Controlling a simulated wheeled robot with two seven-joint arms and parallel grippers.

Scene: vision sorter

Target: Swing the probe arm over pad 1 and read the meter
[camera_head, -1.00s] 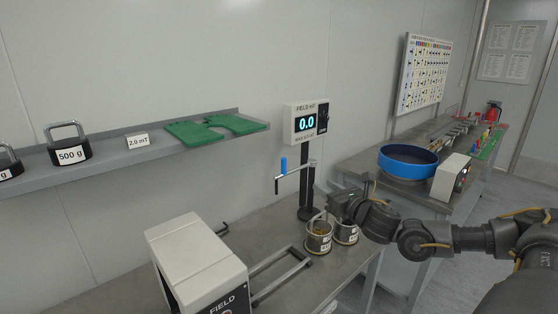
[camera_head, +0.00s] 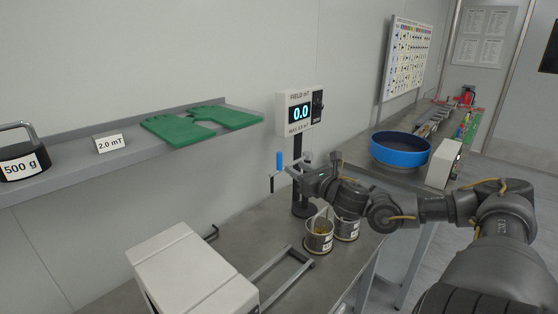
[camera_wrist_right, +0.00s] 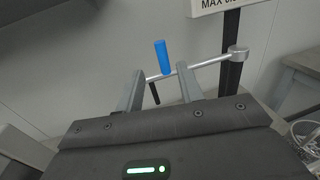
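The field meter (camera_head: 300,112) stands on a dark post at the back of the bench and reads 0.0. The probe arm (camera_wrist_right: 207,63) is a thin silver rod reaching left from a collar on the post. Its upright blue handle (camera_head: 279,161) shows at the rod's left end, and also in the right wrist view (camera_wrist_right: 162,57). My right gripper (camera_head: 303,170) is open beside the rod. In the right wrist view the blue handle shows between its two fingers, with gaps on both sides. I cannot make out pad 1. My left gripper is not in view.
Two metal cans (camera_head: 319,236) stand on the bench below my right wrist. A white box (camera_head: 192,272) with a rail frame (camera_head: 275,272) is at the front left. A wall shelf (camera_head: 85,165) holds a 500 g weight and green gloves (camera_head: 203,123). A blue bowl (camera_head: 401,149) sits to the right.

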